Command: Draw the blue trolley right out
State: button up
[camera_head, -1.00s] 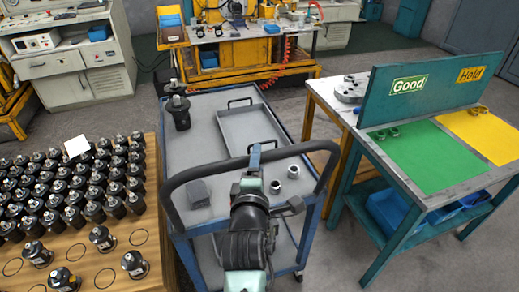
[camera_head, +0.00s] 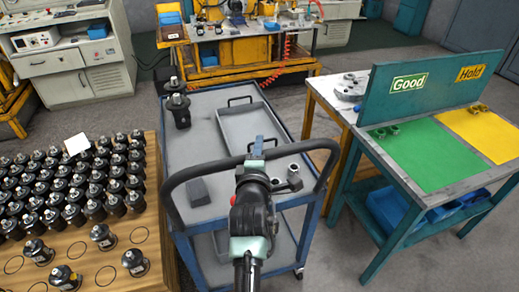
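The blue trolley (camera_head: 178,225) stands between the wooden pallet and the inspection bench. Its black push handle (camera_head: 175,180) curves around the near end of the grey top. My arm reaches up from the bottom of the picture, over the handle's near side. My gripper (camera_head: 257,143) is at the near part of the trolley, at about the height of the handle bar. Its fingers are small and seen from behind, so I cannot tell whether they are open or shut, or whether they touch the bar.
On the trolley are a black motor (camera_head: 178,108), a grey tray (camera_head: 240,130), a dark block (camera_head: 198,190) and metal rings (camera_head: 294,177). The pallet (camera_head: 150,230) of motors is close on the left. The green-and-yellow-topped bench (camera_head: 405,225) stands on the right, with a narrow floor gap.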

grip_shut()
dwell(1.1)
